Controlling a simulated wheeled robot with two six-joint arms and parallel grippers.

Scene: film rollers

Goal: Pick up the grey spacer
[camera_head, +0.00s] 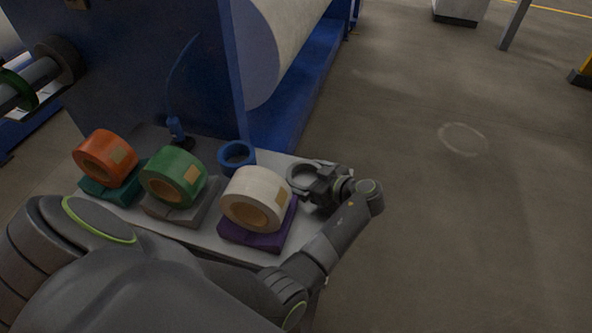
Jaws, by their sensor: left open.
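The grey spacer (298,171) is a dark grey ring at the right end of the pale table, partly hidden by my gripper. My left gripper (314,187) is right at the grey spacer, coming from its right side. Its jaws are open and overlap the near right part of the ring; I cannot tell whether they touch it. My right gripper is not in view.
On the table (205,238) stand an orange roll (92,142), a green roll (182,163) and a white roll (269,183) on coloured blocks. A blue ring (248,160) lies behind them. A large blue machine (130,60) rises behind; open floor lies right.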

